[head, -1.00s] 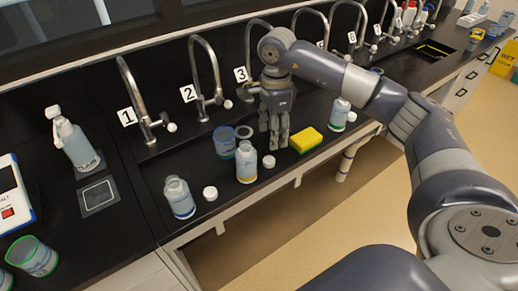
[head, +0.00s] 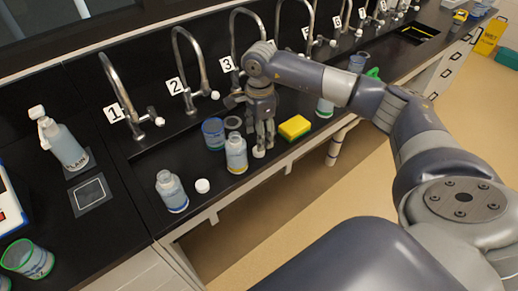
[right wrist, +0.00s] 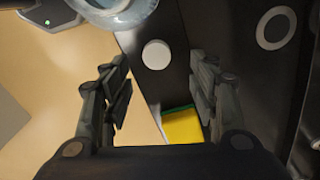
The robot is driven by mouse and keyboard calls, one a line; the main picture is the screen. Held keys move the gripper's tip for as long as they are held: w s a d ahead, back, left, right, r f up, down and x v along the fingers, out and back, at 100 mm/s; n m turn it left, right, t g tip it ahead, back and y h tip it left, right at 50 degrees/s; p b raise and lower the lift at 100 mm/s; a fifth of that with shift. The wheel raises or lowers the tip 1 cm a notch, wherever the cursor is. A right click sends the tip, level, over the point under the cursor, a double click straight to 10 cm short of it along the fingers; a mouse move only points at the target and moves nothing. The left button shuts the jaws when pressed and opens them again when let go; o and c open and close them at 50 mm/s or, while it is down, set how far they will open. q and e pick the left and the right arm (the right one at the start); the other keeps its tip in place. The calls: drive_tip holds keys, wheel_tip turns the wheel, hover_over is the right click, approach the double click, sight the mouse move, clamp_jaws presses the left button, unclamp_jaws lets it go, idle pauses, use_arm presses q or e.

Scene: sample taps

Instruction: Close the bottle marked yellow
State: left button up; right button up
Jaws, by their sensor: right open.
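The bottle with the yellow-banded label (head: 237,155) stands upright and uncapped on the black bench. Its rounded translucent edge shows at the top of the right wrist view (right wrist: 115,10). A white cap (head: 259,152) lies on the bench just right of it, at my right gripper's fingertips. My right gripper (head: 264,146) points down and is open. In the right wrist view this cap (right wrist: 156,54) appears between the two spread fingers (right wrist: 157,68), with nothing held. My left gripper is not in view.
A yellow sponge (head: 295,127) lies right of the gripper. A blue beaker (head: 213,133) and a grey ring (head: 233,122) stand behind the bottle. Another open bottle (head: 172,191) and a white cap (head: 203,186) are to the left. Numbered taps line the back.

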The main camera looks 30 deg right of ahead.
drive_tip(key=shift+f, duration=0.1)
drive_tip(key=shift+a+f+p, duration=0.1)
drive_tip(key=shift+f+p, duration=0.15)
drive_tip(key=shift+p, duration=0.2)
drive_tip(key=f, duration=0.1)
drive_tip(key=f+p, duration=0.1)
drive_tip(key=f, duration=0.1)
drive_tip(key=shift+s+a+f+p, duration=0.2)
drive_tip(key=shift+s+p, duration=0.05)
drive_tip(key=shift+p, duration=0.15)
drive_tip(key=shift+w+f, duration=0.1)
drive_tip(key=shift+f, duration=0.45)
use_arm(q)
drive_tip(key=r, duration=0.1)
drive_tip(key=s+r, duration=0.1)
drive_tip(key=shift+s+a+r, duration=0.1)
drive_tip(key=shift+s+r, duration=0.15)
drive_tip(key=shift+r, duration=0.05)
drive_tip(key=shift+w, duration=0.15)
use_arm(e)
drive_tip(key=c, duration=0.7)
